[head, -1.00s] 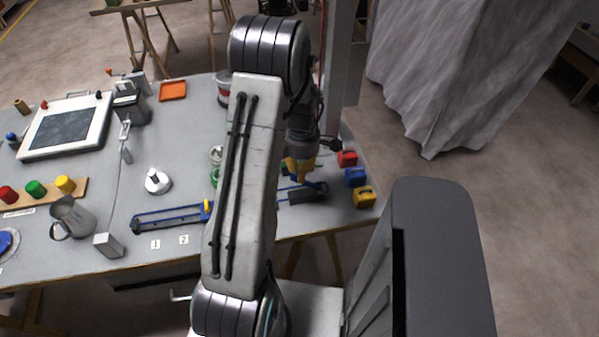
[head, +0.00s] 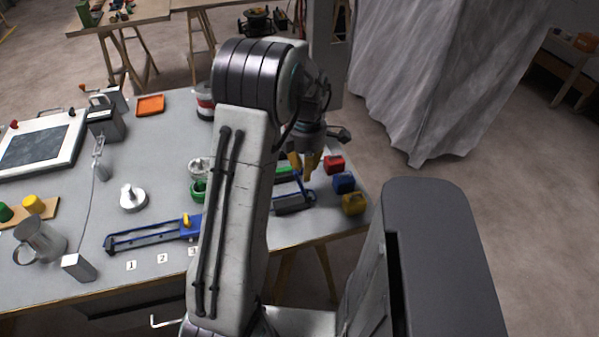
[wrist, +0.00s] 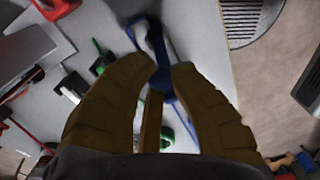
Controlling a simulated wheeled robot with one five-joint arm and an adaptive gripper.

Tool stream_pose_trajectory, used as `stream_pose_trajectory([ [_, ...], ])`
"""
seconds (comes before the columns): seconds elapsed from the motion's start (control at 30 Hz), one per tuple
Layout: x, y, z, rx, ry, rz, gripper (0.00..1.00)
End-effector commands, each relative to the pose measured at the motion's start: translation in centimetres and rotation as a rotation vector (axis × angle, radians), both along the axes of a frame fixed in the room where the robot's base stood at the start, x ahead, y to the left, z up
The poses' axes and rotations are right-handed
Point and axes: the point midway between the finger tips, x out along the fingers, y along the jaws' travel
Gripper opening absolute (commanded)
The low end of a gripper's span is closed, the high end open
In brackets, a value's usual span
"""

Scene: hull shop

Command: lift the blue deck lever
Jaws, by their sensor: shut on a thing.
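The blue deck lever (head: 302,186) shows as a thin blue bar rising at a tilt from its dark base (head: 293,205) near the table's right end. My gripper (head: 309,165) has yellow-brown fingers above the base, at the lever's upper end. In the wrist view, my gripper (wrist: 161,72) is shut on the end of the blue lever (wrist: 162,84), whose bar shows between and beyond the fingertips. My arm hides part of the table left of the lever, and the fingers cover part of the grip.
Red (head: 334,165), blue (head: 344,183) and yellow (head: 353,204) blocks stand close to the right of my gripper. A blue rail (head: 150,236) with a yellow-handled slider lies left of my arm. A grey curtain (head: 430,80) hangs beyond the table's right end.

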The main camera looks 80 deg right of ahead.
Motion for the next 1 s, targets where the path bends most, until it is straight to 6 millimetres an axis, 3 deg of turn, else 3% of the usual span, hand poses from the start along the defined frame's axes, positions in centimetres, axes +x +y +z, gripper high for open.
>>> stream_pose_trajectory([
  [0.57, -0.54, 0.03, -0.59, 0.007, -0.001, -0.004, 0.00],
  [0.6, -0.54, 0.04, -0.60, 0.007, -0.001, -0.004, 0.19],
  [0.9, -0.42, -0.02, -0.36, 0.005, -0.001, -0.002, 0.46],
  [1.0, -0.40, -0.03, -0.30, 0.004, -0.001, -0.001, 0.46],
])
